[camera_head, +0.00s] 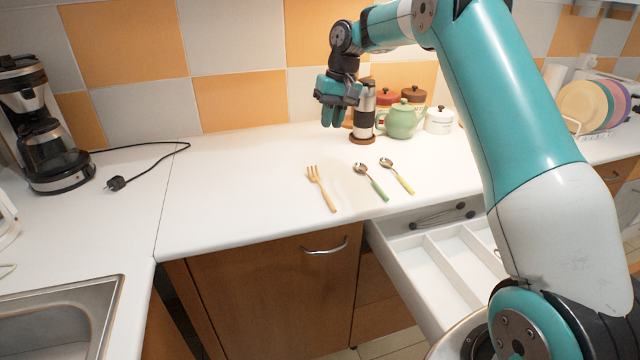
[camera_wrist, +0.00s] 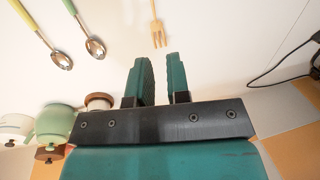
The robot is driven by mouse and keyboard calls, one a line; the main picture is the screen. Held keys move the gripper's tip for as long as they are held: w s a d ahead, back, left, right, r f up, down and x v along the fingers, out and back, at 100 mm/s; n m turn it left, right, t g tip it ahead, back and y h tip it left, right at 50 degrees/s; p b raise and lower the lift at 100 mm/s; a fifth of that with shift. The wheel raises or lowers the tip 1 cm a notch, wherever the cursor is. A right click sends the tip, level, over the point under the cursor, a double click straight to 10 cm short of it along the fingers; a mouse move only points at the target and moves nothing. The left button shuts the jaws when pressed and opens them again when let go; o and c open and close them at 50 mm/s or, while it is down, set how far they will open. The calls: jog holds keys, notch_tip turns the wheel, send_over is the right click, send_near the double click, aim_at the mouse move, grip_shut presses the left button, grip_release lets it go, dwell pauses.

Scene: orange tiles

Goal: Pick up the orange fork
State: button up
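The orange fork (camera_head: 321,188) lies flat on the white counter, tines toward the back wall and handle toward the front edge. In the wrist view the fork (camera_wrist: 157,32) shows at the top centre, beyond the fingertips, with part of its handle cut off. My gripper (camera_head: 332,112) hangs above the back of the counter, behind the fork and apart from it. In the wrist view my gripper (camera_wrist: 160,62) has its two teal fingers spread with an empty gap between them.
A green-handled spoon (camera_head: 371,182) and a yellow-handled spoon (camera_head: 397,175) lie right of the fork. A steel-and-black cylinder (camera_head: 364,112), a green teapot (camera_head: 402,121) and canisters stand behind. An open drawer (camera_head: 430,268) juts out in front.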

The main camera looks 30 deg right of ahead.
send_over(321, 185)
jog(key=d, duration=0.1)
jog(key=d+x, duration=0.1)
jog(key=x, duration=0.6)
jog(key=d+x, duration=0.1)
jog(key=x, duration=0.3)
jog(key=shift+s+d+f, duration=0.25)
jog(key=shift+d+f, duration=0.05)
jog(key=shift+f, duration=0.1)
jog(key=shift+p+x, duration=1.2)
jog(key=shift+x, duration=1.9)
jog(key=shift+d, duration=0.15)
grip_shut()
